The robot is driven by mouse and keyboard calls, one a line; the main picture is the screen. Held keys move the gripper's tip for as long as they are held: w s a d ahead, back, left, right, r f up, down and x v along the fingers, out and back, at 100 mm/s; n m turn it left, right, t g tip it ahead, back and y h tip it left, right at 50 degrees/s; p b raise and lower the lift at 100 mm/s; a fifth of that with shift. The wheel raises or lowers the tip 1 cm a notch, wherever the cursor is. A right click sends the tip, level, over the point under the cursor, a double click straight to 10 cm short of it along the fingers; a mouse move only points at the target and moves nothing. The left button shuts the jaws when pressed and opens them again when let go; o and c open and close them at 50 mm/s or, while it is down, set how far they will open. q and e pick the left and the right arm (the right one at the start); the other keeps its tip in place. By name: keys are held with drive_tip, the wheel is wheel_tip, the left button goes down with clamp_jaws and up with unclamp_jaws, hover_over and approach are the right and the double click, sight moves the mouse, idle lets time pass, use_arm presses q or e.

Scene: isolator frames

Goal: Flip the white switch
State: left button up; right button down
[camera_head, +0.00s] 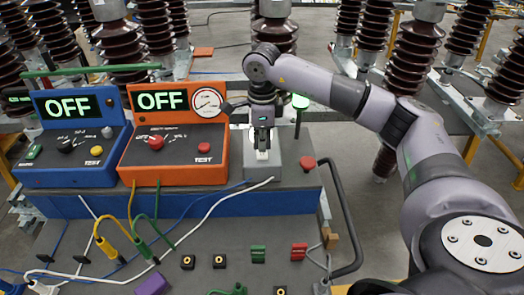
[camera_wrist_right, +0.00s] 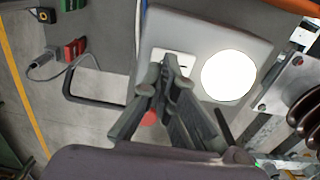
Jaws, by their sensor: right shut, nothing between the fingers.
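The white switch (camera_head: 262,156) is on the top of a grey box (camera_head: 284,172) right of the orange unit. My right gripper (camera_head: 263,148) points down at it, with the fingers shut and empty. In the right wrist view, the fingertips (camera_wrist_right: 174,76) overlap the white switch plate (camera_wrist_right: 186,62) and hide part of it. I cannot tell whether they touch it, nor its position. A bright white round disc (camera_wrist_right: 229,76) is beside the plate on the same box (camera_wrist_right: 208,28). My left gripper is not in view.
An orange unit (camera_head: 190,168) and a blue unit (camera_head: 65,175), both showing OFF, stand to the left. A red knob (camera_head: 308,163) and a black handle rail (camera_head: 345,210) are to the right. Cables and sockets lie in front.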

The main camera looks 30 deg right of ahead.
sight(262, 155)
drive_tip(key=shift+f+b, duration=0.9)
drive_tip(key=shift+f, duration=0.3)
idle(0.6)
drive_tip(key=shift+r, duration=0.1)
drive_tip(key=shift+r+p, duration=2.25)
drive_tip(key=shift+r, duration=1.25)
